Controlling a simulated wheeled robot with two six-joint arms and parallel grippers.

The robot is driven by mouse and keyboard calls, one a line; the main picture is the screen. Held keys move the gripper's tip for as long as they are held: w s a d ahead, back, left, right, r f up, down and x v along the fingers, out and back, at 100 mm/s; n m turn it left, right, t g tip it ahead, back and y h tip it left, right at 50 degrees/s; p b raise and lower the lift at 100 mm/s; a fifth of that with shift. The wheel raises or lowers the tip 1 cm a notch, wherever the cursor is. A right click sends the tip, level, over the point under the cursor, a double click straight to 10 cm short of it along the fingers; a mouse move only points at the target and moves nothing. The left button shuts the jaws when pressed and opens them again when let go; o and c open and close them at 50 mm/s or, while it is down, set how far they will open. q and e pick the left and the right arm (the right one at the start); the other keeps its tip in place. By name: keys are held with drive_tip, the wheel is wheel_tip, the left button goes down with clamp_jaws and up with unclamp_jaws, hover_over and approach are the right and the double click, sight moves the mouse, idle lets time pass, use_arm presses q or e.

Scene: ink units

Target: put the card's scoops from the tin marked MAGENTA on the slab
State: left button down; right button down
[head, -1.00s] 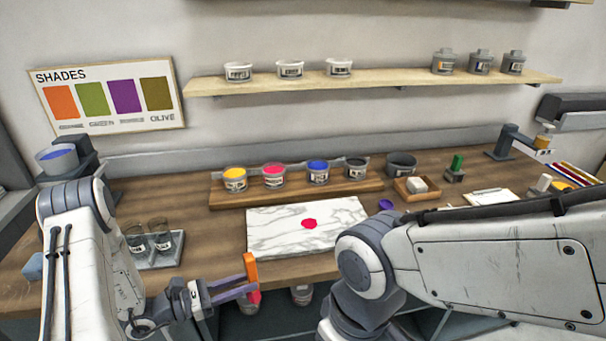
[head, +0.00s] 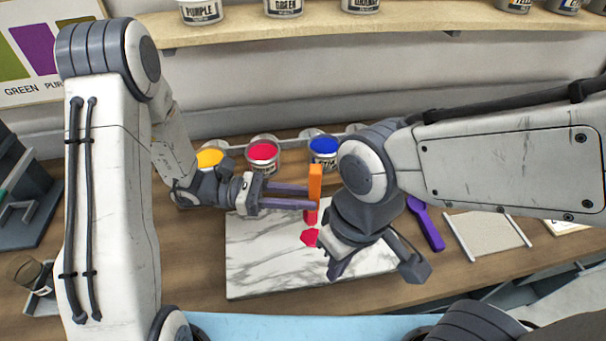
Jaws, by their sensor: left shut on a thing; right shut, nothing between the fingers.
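The white marbled slab (head: 260,270) lies on the bench, with one magenta blob (head: 310,238) on it. My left gripper (head: 312,200) is shut on an orange-handled tool (head: 315,182), held upright over the slab's back part. The tool's lower end is magenta, just above the blob in the picture; I cannot tell if they touch. A tin of magenta paint (head: 263,152) stands behind, between a yellow one (head: 209,158) and a blue one (head: 323,146); their labels are not readable. My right gripper (head: 338,264) is shut and empty, pointing down over the slab's right part, partly hidden by its own wrist.
A purple spatula-like tool (head: 427,225) lies right of the slab. A pale flat tray or board (head: 487,236) lies farther right. A shelf (head: 400,27) above holds labelled tins. The SHADES chart (head: 18,55) is cut off at left. A glass (head: 25,270) stands at lower left.

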use_arm(q)
drive_tip(key=f+b, duration=0.5)
drive_tip(key=shift+w, duration=0.2)
drive_tip(key=shift+f, duration=0.45)
drive_tip(key=shift+f+b, duration=0.35)
drive_tip(key=shift+f, duration=0.15)
idle(0.4)
drive_tip(key=shift+s+p, duration=0.1)
drive_tip(key=shift+p, duration=0.45)
idle(1.9)
drive_tip(key=shift+r, duration=0.1)
wheel_tip(320, 180, up, 5)
drive_tip(key=p, duration=0.4)
drive_tip(key=shift+p, duration=0.3)
